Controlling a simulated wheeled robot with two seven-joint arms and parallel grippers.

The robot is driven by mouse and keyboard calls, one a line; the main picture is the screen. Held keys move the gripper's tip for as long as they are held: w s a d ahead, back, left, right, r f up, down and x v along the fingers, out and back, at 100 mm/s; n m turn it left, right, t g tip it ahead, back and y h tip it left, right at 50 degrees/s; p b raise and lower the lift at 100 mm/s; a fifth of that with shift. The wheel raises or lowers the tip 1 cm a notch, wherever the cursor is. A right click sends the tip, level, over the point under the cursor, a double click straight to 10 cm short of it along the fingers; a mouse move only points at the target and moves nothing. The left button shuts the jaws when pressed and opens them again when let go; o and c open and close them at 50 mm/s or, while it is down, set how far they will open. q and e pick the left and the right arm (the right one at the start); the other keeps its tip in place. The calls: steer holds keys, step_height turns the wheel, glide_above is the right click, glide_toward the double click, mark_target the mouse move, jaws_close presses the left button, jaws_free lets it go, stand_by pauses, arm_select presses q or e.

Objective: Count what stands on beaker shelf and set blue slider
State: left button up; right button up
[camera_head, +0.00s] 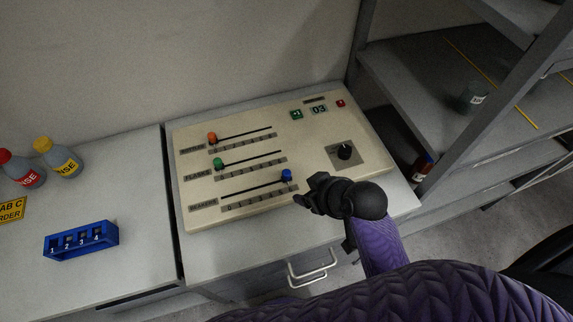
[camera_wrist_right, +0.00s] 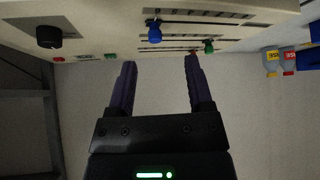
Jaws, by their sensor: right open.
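The blue slider (camera_head: 286,175) stands near the right end of the lowest slot on the beige panel (camera_head: 205,209), in the row whose label appears to read BEAKERS. It also shows in the right wrist view (camera_wrist_right: 154,30). My right gripper (camera_head: 304,193) is just right of and nearer than the blue slider, apart from it. In the wrist view its two fingers (camera_wrist_right: 160,62) are spread with nothing between them. A glass beaker (camera_head: 470,99) stands on the grey shelf (camera_head: 420,72) at the right; part of that shelf is hidden by a post. My left gripper is out of view.
The green slider (camera_head: 218,163) and orange slider (camera_head: 212,138) sit near the left ends of their slots. A black knob (camera_head: 344,152) is on the panel's right. A small bottle (camera_head: 422,167) stands lower right. A blue numbered rack (camera_head: 82,240) and two bottles are left.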

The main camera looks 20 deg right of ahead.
mark_target(287, 173)
steer(key=shift+t, duration=0.6)
steer(key=b+x, duration=0.1)
steer(key=x, duration=0.2)
steer(key=w+r+b+x, duration=0.1)
steer(key=x, duration=0.3)
steer(key=b+x, duration=0.2)
steer(key=x, duration=0.2)
steer(key=shift+w+d+r, duration=0.15)
steer(key=shift+w+d, duration=0.05)
steer(key=shift+w, duration=0.1)
steer(key=shift+w+a+f, duration=0.2)
steer(key=shift+w+f, duration=0.1)
steer(key=shift+w, duration=0.15)
jaws_close()
